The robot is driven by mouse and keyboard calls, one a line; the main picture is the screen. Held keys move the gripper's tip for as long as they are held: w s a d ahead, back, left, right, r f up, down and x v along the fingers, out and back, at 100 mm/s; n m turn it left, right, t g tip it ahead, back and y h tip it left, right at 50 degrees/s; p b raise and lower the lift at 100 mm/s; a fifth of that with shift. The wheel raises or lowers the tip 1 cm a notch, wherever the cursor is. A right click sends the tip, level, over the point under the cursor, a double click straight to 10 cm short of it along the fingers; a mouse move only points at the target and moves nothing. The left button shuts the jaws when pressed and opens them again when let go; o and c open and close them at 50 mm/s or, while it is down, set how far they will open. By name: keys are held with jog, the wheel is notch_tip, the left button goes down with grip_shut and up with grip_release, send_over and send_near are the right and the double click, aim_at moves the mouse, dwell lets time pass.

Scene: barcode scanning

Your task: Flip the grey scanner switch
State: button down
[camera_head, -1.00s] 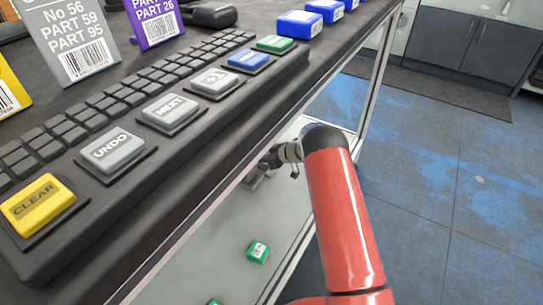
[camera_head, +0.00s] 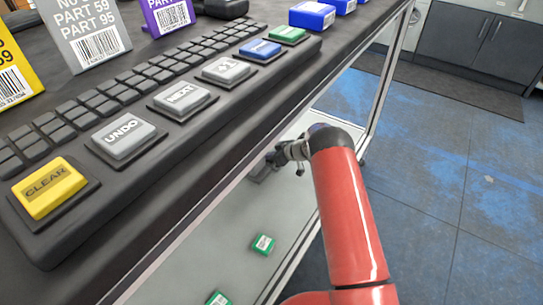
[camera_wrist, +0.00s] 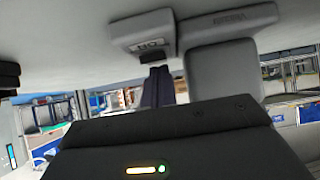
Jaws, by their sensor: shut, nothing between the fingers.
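In the wrist view, a light grey housing (camera_wrist: 146,31) with a small white label and a dark slot sits on a pale surface. A larger grey block (camera_wrist: 223,75) is beside it on the right. I cannot tell for sure which grey part is the switch or how it is set. My gripper (camera_wrist: 157,76) is shut and empty, its dark fingers reaching up to just below the label; contact is unclear. In the head view, my gripper (camera_head: 277,157) is below the counter's front edge, near a small grey part (camera_head: 260,174).
A dark keyboard (camera_head: 190,120) with labelled buttons, including a yellow CLEAR button (camera_head: 48,188), lies along the counter edge above my arm. Green boxes (camera_head: 263,244) lie on the lower shelf (camera_head: 190,262). Open blue floor (camera_head: 430,170) is on the right.

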jog(key=shift+w+a+r, duration=0.2)
jog(key=shift+w+a, duration=0.15)
jog(key=shift+a, duration=0.3)
jog(key=p+v, duration=0.1)
jog(key=v, duration=0.6)
jog(key=shift+d+r, duration=0.25)
jog(key=shift+d, duration=0.05)
jog(key=shift+s, duration=0.1)
